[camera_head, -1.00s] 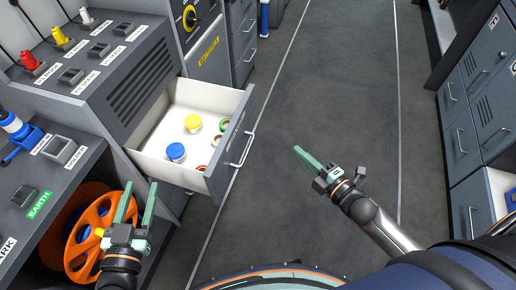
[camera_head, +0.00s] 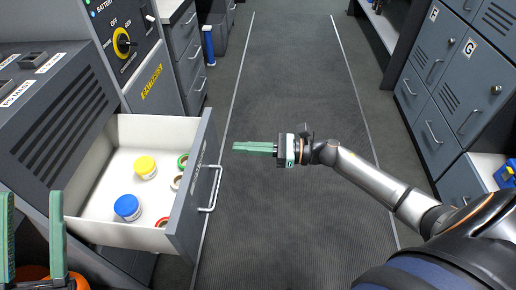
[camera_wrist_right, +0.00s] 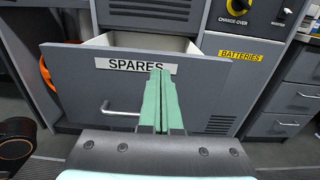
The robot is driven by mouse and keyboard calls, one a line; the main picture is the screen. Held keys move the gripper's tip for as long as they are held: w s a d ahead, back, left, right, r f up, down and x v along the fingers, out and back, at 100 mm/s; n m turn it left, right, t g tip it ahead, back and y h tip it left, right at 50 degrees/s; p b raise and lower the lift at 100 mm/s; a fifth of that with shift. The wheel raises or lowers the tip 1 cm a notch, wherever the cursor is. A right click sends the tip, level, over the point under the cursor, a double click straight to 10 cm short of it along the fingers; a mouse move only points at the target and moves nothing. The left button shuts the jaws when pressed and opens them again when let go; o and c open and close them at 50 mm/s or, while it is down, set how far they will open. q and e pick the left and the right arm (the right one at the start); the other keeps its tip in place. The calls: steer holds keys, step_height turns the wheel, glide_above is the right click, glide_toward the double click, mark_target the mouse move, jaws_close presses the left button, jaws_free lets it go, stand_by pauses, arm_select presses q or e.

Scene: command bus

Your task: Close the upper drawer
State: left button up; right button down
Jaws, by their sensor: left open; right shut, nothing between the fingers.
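The upper drawer (camera_head: 196,183) is pulled open from the left-hand cabinet, with white inner walls and a grey front with a bar handle (camera_head: 213,188). Its front also shows in the right wrist view (camera_wrist_right: 85,86), with a SPARES label and the handle. My right gripper (camera_head: 236,147) is shut and empty, a little to the right of the drawer front and pointing at it; its fingers show in the right wrist view (camera_wrist_right: 162,75). I cannot see contact with the drawer. My left gripper (camera_head: 32,200) is open at the lower left, in front of the cabinet and left of the drawer.
Inside the drawer are a yellow-lidded jar (camera_head: 145,166), a blue-lidded jar (camera_head: 127,207) and tape rolls (camera_head: 177,182). Grey lockers (camera_head: 440,80) stand on the right. The aisle floor (camera_head: 290,60) between is clear. An orange reel shows partly at lower left.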

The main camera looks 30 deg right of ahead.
mark_target(201, 146)
steer(key=x, duration=0.7)
steer(key=shift+w+a, duration=0.2)
steer(key=shift+a, duration=0.05)
arm_select(q)
steer(key=shift+s+d+r+m+h, duration=0.1)
steer(key=shift+s+r+m+h, duration=0.3)
steer(key=shift+r+h, duration=0.1)
arm_select(e)
steer(key=shift+a, duration=0.1)
steer(key=shift+w+a, duration=0.1)
